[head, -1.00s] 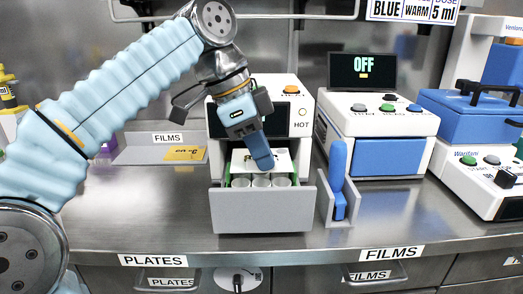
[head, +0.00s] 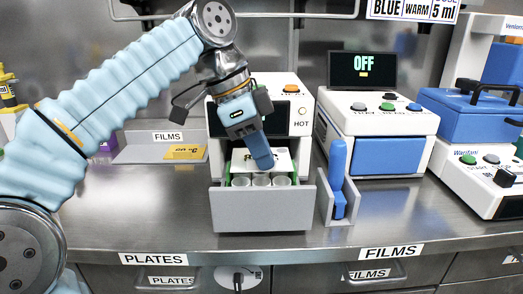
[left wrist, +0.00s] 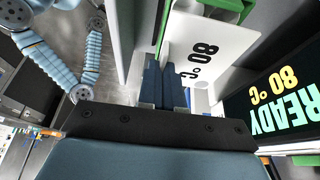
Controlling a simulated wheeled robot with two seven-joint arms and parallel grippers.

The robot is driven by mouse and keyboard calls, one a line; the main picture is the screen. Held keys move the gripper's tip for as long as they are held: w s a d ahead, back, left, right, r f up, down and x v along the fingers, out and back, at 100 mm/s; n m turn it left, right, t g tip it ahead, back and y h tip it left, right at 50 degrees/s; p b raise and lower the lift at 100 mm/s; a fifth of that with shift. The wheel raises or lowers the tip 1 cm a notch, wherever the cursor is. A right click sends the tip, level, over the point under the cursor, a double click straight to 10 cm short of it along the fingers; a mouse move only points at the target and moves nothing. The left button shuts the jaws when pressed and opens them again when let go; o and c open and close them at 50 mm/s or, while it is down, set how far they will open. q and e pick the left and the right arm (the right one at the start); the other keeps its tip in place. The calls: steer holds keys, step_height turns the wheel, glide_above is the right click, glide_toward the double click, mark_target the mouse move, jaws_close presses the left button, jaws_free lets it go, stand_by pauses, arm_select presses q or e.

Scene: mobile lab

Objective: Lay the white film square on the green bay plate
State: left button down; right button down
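The white film square (head: 281,157) is over the pulled-out drawer in the head view, above several white round-topped vials. In the left wrist view the film (left wrist: 212,45) shows a black "80°C" print. My left gripper (head: 264,162) points down at it, its blue fingers close together on the film's edge; they also show in the left wrist view (left wrist: 166,88). The green bay plate (head: 227,178) shows as green edges inside the drawer, mostly hidden by the film, vials and drawer front. Green also shows in the left wrist view (left wrist: 232,8). My right gripper is out of view.
The grey drawer front (head: 262,210) stands out from the white heater (head: 299,125) marked HOT. A blue-handled tool (head: 338,175) stands in a holder just right. A yellow film (head: 185,152) lies on the FILMS tray (head: 140,156). A screen reads "READY 80°C" (left wrist: 285,95).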

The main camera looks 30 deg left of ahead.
arm_select(q)
steer(key=shift+f+b, duration=1.25)
steer(key=shift+f, duration=0.4)
steer(key=c, duration=1.2)
jaws_free()
steer(key=p+v, duration=0.6)
steer(key=v, duration=0.7)
steer(key=shift+r, duration=0.45)
steer(key=shift+s, duration=0.1)
